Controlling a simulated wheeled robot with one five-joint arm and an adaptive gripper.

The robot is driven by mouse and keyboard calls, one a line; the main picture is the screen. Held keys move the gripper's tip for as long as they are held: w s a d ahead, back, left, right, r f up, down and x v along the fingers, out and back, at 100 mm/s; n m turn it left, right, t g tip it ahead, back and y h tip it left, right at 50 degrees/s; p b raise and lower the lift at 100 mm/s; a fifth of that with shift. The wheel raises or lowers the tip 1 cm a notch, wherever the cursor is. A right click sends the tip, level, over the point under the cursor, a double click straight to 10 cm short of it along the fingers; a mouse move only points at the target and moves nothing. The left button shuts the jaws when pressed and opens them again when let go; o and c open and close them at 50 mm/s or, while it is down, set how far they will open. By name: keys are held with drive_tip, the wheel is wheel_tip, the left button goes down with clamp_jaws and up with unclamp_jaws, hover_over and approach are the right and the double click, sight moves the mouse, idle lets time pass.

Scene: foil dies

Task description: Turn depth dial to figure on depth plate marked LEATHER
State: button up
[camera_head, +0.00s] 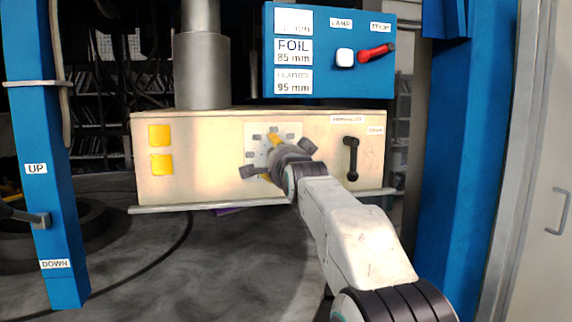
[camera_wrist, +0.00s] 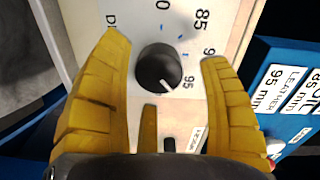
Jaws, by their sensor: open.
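The depth dial (camera_wrist: 158,68) is a round black knob on a pale scale plate (camera_wrist: 205,20). Its white pointer line faces lower right, toward the printed 95. A figure 85 stands further up the scale, and another figure is partly hidden by a finger. My gripper (camera_wrist: 164,50) is open, its yellow fingers on either side of the dial with gaps visible. In the head view my gripper (camera_head: 276,155) covers the dial. The depth plate marked LEATHER 95 mm (camera_wrist: 285,90) is on the blue panel; it also shows in the head view (camera_head: 293,82).
The blue panel (camera_head: 330,80) above has a red lever (camera_head: 376,52). Blue posts (camera_head: 45,180) flank the box.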

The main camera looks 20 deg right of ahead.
drive_tip(key=v, duration=1)
drive_tip(key=shift+s, duration=0.25)
drive_tip(key=shift+r, duration=0.1)
